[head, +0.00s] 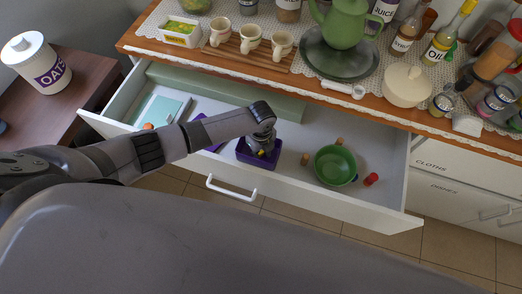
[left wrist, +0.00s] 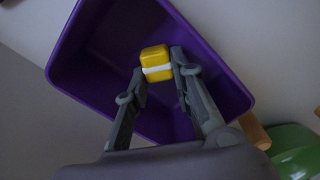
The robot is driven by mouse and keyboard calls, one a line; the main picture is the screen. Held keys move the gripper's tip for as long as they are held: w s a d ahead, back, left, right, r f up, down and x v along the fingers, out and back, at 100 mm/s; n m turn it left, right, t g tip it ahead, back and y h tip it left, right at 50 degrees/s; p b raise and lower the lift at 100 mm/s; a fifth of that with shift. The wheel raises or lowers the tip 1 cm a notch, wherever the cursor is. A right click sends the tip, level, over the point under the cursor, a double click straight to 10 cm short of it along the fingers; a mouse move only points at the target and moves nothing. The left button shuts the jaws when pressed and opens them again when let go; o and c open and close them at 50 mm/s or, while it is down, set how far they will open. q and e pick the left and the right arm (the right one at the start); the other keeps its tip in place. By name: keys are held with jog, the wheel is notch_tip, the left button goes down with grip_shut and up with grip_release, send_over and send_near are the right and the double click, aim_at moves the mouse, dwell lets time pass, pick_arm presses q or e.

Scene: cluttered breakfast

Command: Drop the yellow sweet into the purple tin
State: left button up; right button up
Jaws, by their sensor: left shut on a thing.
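The yellow sweet (left wrist: 156,62) has a white band and is pinched between the fingertips of my left gripper (left wrist: 158,74) in the left wrist view. The purple tin (left wrist: 85,58) is open and lies under the gripper, and the sweet shows in front of its inside. In the head view my left gripper (head: 262,150) points down over the purple tin (head: 243,158), which stands in the open drawer. The sweet there is small, a yellow spot (head: 262,154) at the fingertips. How high the sweet is above the tin's floor I cannot tell. My right gripper is not in view.
A green bowl (head: 335,166) stands right of the tin in the white drawer (head: 390,187), with small wooden pieces and a red piece (head: 371,179) near it. A purple lid-like piece (head: 213,147) lies left of the tin. The counter (head: 310,88) above is crowded.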

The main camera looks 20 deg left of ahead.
pick_arm(q)
jog(key=shift+f, duration=0.2)
jog(key=o, duration=0.8)
jog(key=shift+r, duration=0.1)
notch_tip(320, 180, up, 12)
jog(key=shift+f, duration=0.1)
dwell(0.4)
